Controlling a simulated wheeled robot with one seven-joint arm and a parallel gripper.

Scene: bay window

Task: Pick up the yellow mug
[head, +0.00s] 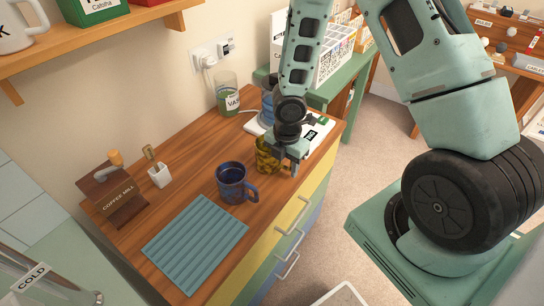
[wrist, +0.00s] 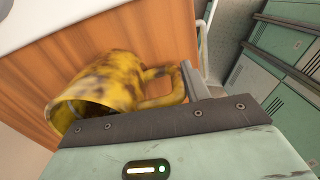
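The yellow mug (head: 266,156), mottled with dark brown patches, is near the front edge of the wooden counter in the head view. My gripper (head: 284,158) is low over its right side and hides part of it. In the wrist view the mug (wrist: 112,84) is large and close, its open rim to the lower left and its handle to the right. One grey finger (wrist: 197,82) is beside the handle's outer end. I cannot see the other finger clearly, nor whether the fingers grip the mug.
A blue mug (head: 232,183) stands close by at the front left, beside a ribbed blue mat (head: 195,243). A white board (head: 292,133) lies behind my gripper.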

